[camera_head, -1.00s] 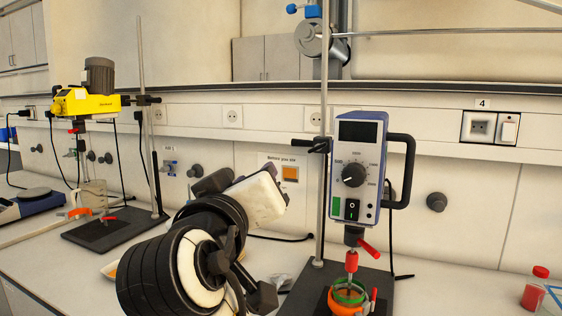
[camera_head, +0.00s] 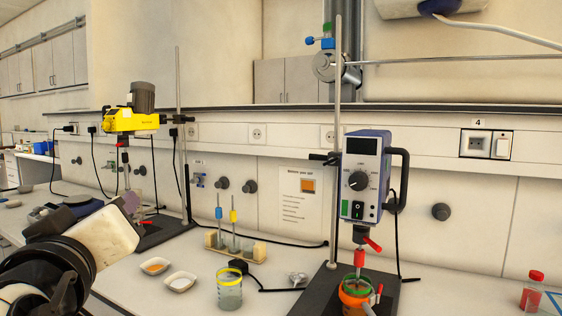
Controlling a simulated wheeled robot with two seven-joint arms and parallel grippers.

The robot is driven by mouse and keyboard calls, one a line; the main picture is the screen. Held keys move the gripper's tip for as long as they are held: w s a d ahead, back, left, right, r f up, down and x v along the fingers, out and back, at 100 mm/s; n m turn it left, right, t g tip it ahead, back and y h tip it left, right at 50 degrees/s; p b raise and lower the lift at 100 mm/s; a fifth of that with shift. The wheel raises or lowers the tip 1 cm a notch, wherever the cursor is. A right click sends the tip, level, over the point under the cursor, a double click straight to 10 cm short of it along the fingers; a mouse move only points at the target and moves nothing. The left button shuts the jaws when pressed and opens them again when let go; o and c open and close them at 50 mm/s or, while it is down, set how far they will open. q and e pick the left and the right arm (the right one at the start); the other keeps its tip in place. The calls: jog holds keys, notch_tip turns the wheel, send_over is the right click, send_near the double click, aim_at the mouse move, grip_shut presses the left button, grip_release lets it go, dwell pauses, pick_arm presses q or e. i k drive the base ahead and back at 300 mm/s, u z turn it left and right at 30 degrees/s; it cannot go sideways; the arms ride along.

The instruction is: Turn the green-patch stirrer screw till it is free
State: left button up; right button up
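The blue and white stirrer motor (camera_head: 363,178) with the green patch (camera_head: 346,208) hangs on an upright rod at the right. A red screw handle (camera_head: 373,244) sticks out at the chuck under it. Nothing of mine touches this screw. A red coupling (camera_head: 359,257) and a glass with a green rim in an orange holder (camera_head: 356,297) are below. My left arm's pale end block (camera_head: 108,238) is at the left edge, well away from the stirrer. Its fingertips are not visible. My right gripper is not in view.
A yellow stirrer (camera_head: 132,121) stands at the back left. A beaker with a yellow rim (camera_head: 230,290), white dishes (camera_head: 180,281) and a wooden rack (camera_head: 236,246) are mid-bench. A red-capped bottle (camera_head: 533,289) is far right. Bench between dark base and bottle is clear.

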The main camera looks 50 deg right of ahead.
aim_at(332, 160)
jog(key=z, duration=0.35)
jog(key=i, duration=1.05)
jog(key=z, duration=0.85)
